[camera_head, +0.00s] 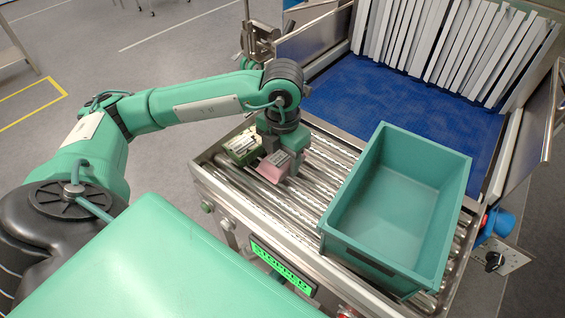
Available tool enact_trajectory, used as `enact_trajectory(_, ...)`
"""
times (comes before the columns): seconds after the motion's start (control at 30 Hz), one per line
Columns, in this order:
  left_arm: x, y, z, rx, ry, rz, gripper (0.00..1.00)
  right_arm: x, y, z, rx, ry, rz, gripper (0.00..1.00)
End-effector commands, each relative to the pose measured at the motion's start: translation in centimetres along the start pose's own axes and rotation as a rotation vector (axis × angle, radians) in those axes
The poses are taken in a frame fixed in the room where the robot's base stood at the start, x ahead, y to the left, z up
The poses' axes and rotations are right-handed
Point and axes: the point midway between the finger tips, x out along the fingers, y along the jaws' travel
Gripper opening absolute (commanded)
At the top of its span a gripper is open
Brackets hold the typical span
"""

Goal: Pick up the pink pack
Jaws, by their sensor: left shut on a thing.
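The pink pack (273,167) is at the left part of the roller conveyor, below my left gripper. My left gripper (284,161) points down from the wrist and is shut on the pink pack, with one finger showing on the pack's right side. The far finger is mostly hidden. I cannot tell whether the pack still touches the rollers. My right gripper is not in view.
A green and white pack (241,147) lies just left of the pink pack, very close to it. An empty teal crate (343,250) stands on the rollers (318,183) at the right. Behind is a blue belt (400,105) with white strip curtains (450,45). A display (284,270) reads "STOPPED".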

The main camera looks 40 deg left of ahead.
Motion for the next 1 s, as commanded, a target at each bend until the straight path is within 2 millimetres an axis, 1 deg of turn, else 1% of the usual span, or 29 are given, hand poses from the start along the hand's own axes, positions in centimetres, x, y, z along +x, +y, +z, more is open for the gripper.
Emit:
enact_trajectory(0.17, -3.4, 0.0, 0.1, 0.001, -0.009, 0.001, 0.23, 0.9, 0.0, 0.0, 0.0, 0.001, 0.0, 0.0)
enact_trajectory(0.3, -6.6, 0.0, 0.1, 0.001, -0.008, 0.0, 0.23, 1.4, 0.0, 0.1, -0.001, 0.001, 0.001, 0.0)
enact_trajectory(0.5, -10.1, 0.0, 0.1, 0.0, -0.006, 0.001, 0.23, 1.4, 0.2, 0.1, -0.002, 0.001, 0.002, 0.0)
enact_trajectory(0.8, -13.9, 0.0, 0.1, 0.0, -0.006, 0.002, 0.23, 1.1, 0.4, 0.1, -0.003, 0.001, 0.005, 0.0)
enact_trajectory(1.0, -16.0, 0.0, 0.0, -0.001, -0.004, 0.001, 0.23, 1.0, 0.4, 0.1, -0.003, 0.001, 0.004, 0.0)
